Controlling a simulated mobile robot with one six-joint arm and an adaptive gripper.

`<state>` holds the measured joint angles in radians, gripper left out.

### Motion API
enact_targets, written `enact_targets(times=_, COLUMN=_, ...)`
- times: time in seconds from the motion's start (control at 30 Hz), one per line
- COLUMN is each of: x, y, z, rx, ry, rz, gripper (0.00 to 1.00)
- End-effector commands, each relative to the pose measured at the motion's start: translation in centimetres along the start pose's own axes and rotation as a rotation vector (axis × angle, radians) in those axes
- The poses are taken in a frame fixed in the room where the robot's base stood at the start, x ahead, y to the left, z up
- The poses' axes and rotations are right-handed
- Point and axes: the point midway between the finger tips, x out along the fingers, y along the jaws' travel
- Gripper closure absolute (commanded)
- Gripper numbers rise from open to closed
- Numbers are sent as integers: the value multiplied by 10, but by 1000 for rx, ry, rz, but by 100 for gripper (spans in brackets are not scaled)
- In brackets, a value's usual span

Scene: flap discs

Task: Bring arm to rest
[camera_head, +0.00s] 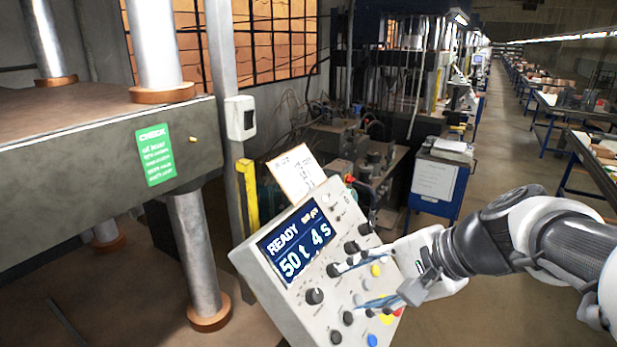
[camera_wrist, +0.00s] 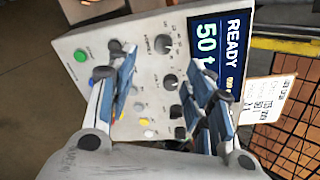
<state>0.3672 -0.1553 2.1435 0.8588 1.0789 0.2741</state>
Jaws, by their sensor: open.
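My gripper (camera_head: 352,284) reaches in from the right in the head view, in front of the control panel (camera_head: 283,300). Its two fingers are spread apart with nothing between them. The wrist view shows my gripper (camera_wrist: 160,92) open over the panel face (camera_wrist: 147,60), with knobs and coloured buttons seen between and beside the fingers. I cannot tell whether a fingertip touches the panel. The panel's screen (camera_head: 297,244) reads "READY 50 t 4 s"; the screen (camera_wrist: 217,50) also shows sideways in the wrist view.
A press (camera_head: 75,185) with thick columns and a green "CHECK" label (camera_head: 155,154) stands at left. A paper card (camera_head: 296,173) sits above the panel. A blue cabinet (camera_head: 437,180) stands behind. The aisle floor (camera_head: 497,135) is open, with workbenches (camera_head: 560,108) along the right.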

Motion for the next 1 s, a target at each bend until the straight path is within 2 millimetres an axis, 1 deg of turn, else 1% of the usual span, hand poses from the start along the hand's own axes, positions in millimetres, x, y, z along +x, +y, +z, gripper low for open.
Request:
enact_targets(times=0.07, x=6, y=20, z=13, rx=-83, ry=14, rz=49, gripper=53)
enact_targets(times=0.13, x=12, y=49, z=27, rx=-212, ry=39, rz=123, gripper=53)
enact_targets(times=0.17, x=14, y=65, z=34, rx=-280, ry=51, rz=161, gripper=53)
enact_targets(times=0.2, x=16, y=86, z=41, rx=-379, ry=72, rz=213, gripper=53)
enact_targets(times=0.27, x=18, y=118, z=48, rx=-530, ry=102, rz=292, gripper=53)
enact_targets(times=0.3, x=18, y=138, z=50, rx=-629, ry=124, rz=342, gripper=53)
enact_targets(times=0.4, x=16, y=178, z=49, rx=-849, ry=173, rz=448, gripper=53)
enact_targets(times=0.5, x=12, y=203, z=44, rx=-1009, ry=213, rz=524, gripper=53)
enact_targets(times=0.63, x=9, y=216, z=39, rx=-1115, ry=241, rz=574, gripper=53)
enact_targets(times=1.0, x=7, y=217, z=38, rx=-1129, ry=245, rz=585, gripper=53)
